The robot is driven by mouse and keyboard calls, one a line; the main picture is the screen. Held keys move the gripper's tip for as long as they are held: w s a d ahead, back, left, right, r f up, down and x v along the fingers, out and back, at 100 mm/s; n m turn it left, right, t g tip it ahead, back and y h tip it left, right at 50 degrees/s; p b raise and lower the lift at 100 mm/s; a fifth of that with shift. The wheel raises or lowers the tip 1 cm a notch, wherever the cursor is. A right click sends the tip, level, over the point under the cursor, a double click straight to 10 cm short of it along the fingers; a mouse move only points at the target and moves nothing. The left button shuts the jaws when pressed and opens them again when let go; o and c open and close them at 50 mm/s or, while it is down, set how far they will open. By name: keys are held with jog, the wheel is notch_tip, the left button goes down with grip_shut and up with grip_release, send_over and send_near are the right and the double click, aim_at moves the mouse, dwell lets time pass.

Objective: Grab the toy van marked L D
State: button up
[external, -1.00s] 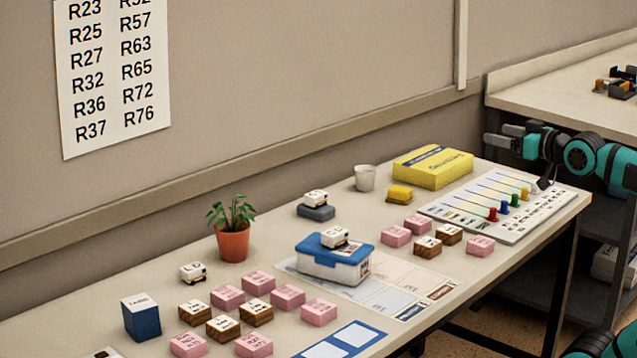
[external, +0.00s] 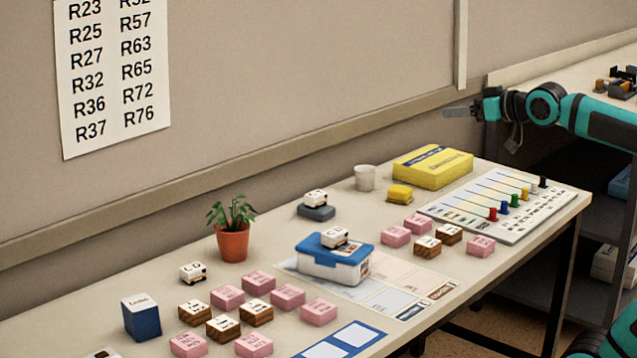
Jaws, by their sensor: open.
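Three small white toy vans are on the table. One van (external: 193,274) stands on the bare tabletop left of the potted plant; its roof letters look like L D or C D, too small to be sure. A second van (external: 316,198) stands on a dark grey block (external: 316,213). A third van (external: 334,237) stands on the blue lid of a white box (external: 336,264). I cannot read the letters on these two. My gripper (external: 458,112) is open and empty, raised above the table's far right end, well away from all the vans.
A potted plant (external: 233,240) stands close to the left van, with a blue box (external: 141,318) and several pink and wooden blocks (external: 257,313) nearby. A cup (external: 365,178), yellow box (external: 433,167) and pegged board (external: 510,212) occupy the far right.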

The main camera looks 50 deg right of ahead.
jog(key=w+a+r+g+y, duration=0.1)
jog(key=w+a+g, duration=0.1)
jog(key=w+a, duration=0.35)
jog(key=w+a+r+g, duration=0.2)
jog(key=w, duration=0.6)
jog(key=g+h, duration=0.2)
jog(key=g, duration=0.9)
send_over(193, 267)
notch_tip(193, 267, down, 19)
jog(key=shift+m, duration=0.3)
notch_tip(193, 267, down, 17)
jog(key=shift+f, duration=0.1)
jog(key=c, duration=1)
